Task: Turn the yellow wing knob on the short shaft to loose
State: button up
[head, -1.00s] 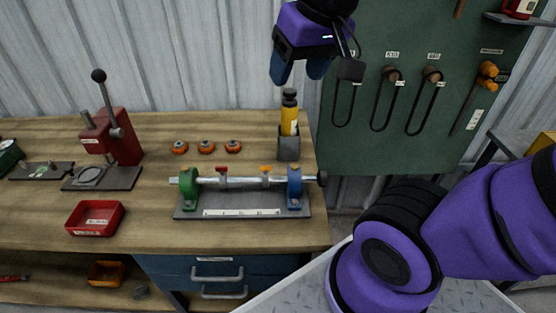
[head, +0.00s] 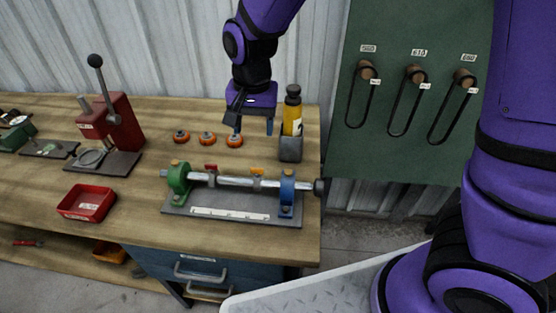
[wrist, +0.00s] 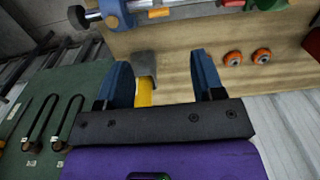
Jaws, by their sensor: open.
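The shaft fixture (head: 232,212) stands on the bench, with a silver shaft (head: 232,181) through a green block (head: 178,179) and a blue block (head: 287,190). A yellow wing knob (head: 257,171) sits on a collar on the shaft, nearer the blue block. A red wing knob (head: 211,167) sits nearer the green block. In the wrist view the yellow knob (wrist: 158,12) is at the top edge, beyond my fingertips. My gripper (head: 253,124) is open and empty, above the bench behind the shaft, apart from the knob. The wrist view shows both its fingers (wrist: 165,76) spread.
A yellow bottle (head: 292,116) in a grey holder (head: 290,148) stands close right of my gripper. Orange knobs (head: 207,138) lie behind the fixture. A red press (head: 108,130) and red tray (head: 87,203) are left. A green board (head: 400,160) with hanging loops is right.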

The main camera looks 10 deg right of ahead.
aim_at(257, 168)
jog(key=f, duration=1.3)
jog(key=shift+w+f, duration=0.15)
jog(key=shift+w, duration=0.05)
jog(key=shift+c, duration=0.3)
jog(key=c, duration=0.9)
